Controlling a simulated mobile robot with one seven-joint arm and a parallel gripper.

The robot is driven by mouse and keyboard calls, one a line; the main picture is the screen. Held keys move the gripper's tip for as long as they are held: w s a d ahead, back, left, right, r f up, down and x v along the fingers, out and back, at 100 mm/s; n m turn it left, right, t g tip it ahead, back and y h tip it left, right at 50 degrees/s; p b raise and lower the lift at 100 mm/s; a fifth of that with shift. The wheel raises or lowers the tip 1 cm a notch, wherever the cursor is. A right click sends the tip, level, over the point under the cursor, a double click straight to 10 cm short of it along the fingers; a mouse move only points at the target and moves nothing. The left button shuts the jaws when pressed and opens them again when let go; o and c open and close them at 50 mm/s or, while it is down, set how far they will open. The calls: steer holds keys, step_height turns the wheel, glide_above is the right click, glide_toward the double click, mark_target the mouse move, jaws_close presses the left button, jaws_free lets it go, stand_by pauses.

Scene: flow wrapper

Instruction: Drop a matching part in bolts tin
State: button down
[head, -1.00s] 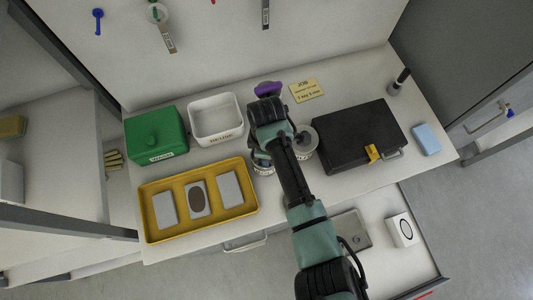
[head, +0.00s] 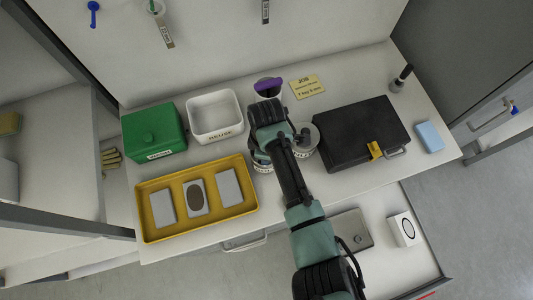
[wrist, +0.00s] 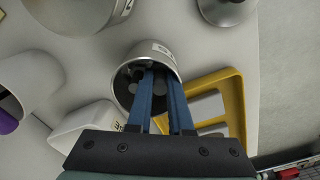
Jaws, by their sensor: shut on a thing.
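In the wrist view, my gripper (wrist: 158,72) has its blue fingers close together, reaching down into the mouth of an open metal tin (wrist: 172,58). The tin has a white label, only partly readable. Dark shapes show inside the tin by the fingertips. The part between the fingers is too small and hidden to make out. In the head view this tin (head: 262,165) is mostly behind my arm, and a second metal tin (head: 309,139) stands to its right. I cannot tell from the labels which tin is for bolts.
A yellow tray (head: 150,232) with three grey plates lies at the front left. Behind it are a green box (head: 154,130) and a white bin (head: 216,116). A purple object (head: 269,85) is behind my gripper. A black case (head: 360,130) stands right; an open drawer (head: 385,265) is below.

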steer(key=shift+f, duration=0.15)
steer(key=c, duration=0.7)
jaws_free()
steer(key=shift+c, duration=0.2)
step_height(320, 180, up, 9)
steer(key=p, duration=0.9)
